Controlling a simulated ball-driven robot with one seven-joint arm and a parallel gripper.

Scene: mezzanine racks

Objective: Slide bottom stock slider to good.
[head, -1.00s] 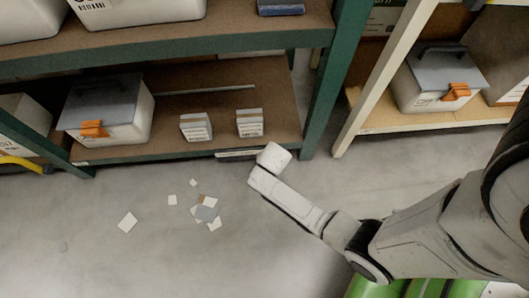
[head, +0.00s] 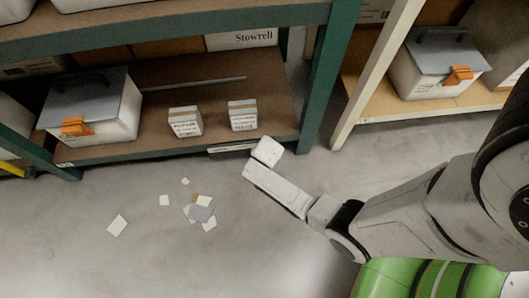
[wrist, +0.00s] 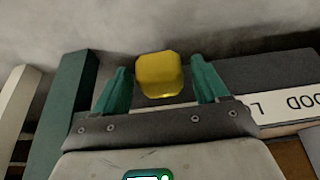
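The stock slider shows in the wrist view as a yellow knob (wrist: 159,75) by a dark strip (wrist: 265,78) with a white label (wrist: 285,107). The label's lettering is upside down and partly cut off; "OOD" can be read. My gripper (wrist: 160,72) has its two teal fingers either side of the knob, with visible gaps on both sides. In the head view my gripper (head: 267,151) is at the front edge of the bottom shelf (head: 215,145), at the right end of the strip (head: 232,147). The fingers and knob are hidden there.
A lidded bin (head: 95,108) with an orange latch and two small boxes (head: 186,122) (head: 243,115) stand on the bottom shelf. A green post (head: 325,95) rises right of my gripper. Paper scraps (head: 200,213) lie on otherwise clear floor.

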